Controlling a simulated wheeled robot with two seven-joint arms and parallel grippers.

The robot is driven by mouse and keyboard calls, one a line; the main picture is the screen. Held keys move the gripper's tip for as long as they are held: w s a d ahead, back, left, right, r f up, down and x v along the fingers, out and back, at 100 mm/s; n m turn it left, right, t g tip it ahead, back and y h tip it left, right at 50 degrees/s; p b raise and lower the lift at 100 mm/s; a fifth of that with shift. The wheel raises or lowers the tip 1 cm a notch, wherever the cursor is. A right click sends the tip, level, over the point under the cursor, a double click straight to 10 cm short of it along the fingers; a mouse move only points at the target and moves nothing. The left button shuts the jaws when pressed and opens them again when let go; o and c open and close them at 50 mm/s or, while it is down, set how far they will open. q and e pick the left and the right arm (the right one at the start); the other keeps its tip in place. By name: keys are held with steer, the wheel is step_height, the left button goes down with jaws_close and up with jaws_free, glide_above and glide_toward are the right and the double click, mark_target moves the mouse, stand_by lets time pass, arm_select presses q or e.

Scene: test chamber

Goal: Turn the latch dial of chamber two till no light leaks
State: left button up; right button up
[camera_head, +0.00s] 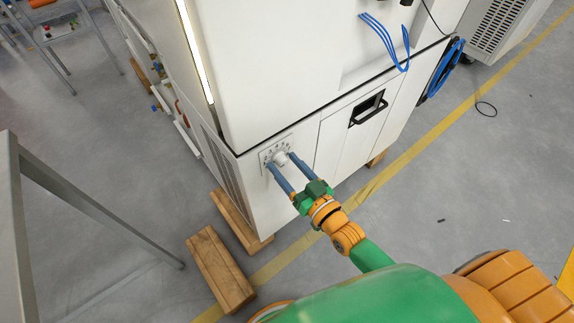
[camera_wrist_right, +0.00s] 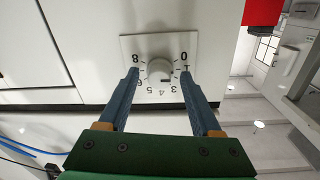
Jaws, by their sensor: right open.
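The latch dial (camera_head: 282,158) is a pale round knob on a square numbered plate, low on the front of the white chamber (camera_head: 270,80). In the right wrist view the dial (camera_wrist_right: 160,70) sits between the two blue fingers of my right gripper (camera_wrist_right: 160,74). The fingers are open, one on each side of the knob, with gaps showing. My right gripper (camera_head: 280,161) also shows in the head view. A small dark mark on the knob points to the lower right, near the 3. A bright strip (camera_head: 196,50) runs along the chamber's left edge. My left gripper is out of view.
A black handle (camera_head: 368,108) sits on the panel right of the dial. Blue cables (camera_head: 385,40) hang above it. Wooden blocks (camera_head: 220,270) lie on the floor at the chamber's lower left. A grey metal frame (camera_head: 90,200) stands at left. The floor at right is mostly clear.

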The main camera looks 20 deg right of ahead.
jaws_close()
steer(key=shift+r+m+p, duration=0.3)
steer(key=shift+m+p, duration=0.45)
steer(key=shift+m, duration=0.25)
steer(key=shift+f+m, duration=0.25)
steer(key=shift+m, duration=0.75)
jaws_free()
steer(key=v, duration=0.7)
steer(key=shift+p, duration=0.45)
steer(key=shift+d, duration=0.15)
